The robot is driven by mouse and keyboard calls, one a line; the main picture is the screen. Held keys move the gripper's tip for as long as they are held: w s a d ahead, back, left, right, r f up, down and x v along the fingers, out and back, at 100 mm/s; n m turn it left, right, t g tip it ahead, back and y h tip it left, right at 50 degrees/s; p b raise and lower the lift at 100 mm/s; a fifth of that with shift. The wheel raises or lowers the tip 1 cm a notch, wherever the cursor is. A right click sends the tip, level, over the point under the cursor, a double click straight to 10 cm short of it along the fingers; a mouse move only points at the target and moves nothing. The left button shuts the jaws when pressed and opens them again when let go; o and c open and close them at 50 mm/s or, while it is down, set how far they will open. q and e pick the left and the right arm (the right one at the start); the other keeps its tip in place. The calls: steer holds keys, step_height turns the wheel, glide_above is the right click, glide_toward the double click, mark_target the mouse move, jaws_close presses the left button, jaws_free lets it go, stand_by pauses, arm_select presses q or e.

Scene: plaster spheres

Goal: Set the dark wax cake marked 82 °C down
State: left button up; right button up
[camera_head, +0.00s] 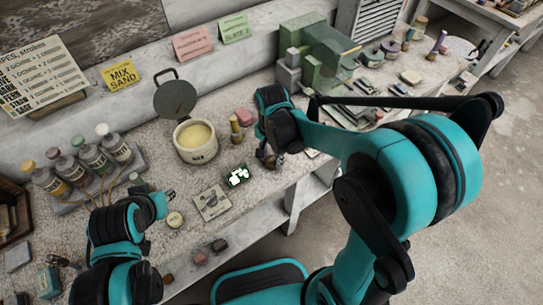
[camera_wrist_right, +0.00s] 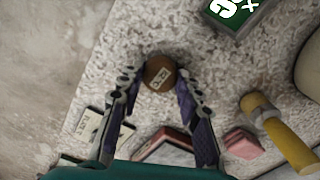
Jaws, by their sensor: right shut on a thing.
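My right gripper (camera_head: 268,157) is over the near edge of the workbench (camera_head: 265,185), to the right of a small green display (camera_head: 238,176). In the right wrist view my right gripper (camera_wrist_right: 160,85) is shut on a round brown wax cake (camera_wrist_right: 157,73) between its fingertips. In the head view the cake (camera_head: 279,160) is mostly hidden by the fingers. I cannot tell whether it touches the bench. My left gripper (camera_head: 170,194) is near a small pale disc (camera_head: 175,220); its finger opening is unclear.
In the wrist view, a card (camera_wrist_right: 90,125) and red block (camera_wrist_right: 165,142) lie near the fingers.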

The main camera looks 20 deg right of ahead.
steer(key=shift+f, duration=0.25)
steer(key=o, duration=1)
steer(key=shift+o, duration=0.2)
steer(key=shift+r, duration=0.1)
steer(key=shift+r+p, duration=1.5)
steer(key=shift+r, duration=0.5)
steer(key=s+d+r+n+t, duration=0.4)
steer(key=s+r+n+t, duration=0.3)
steer(key=s+r+n, duration=0.2)
steer(key=shift+s+d, duration=0.35)
steer(key=shift+s, duration=0.3)
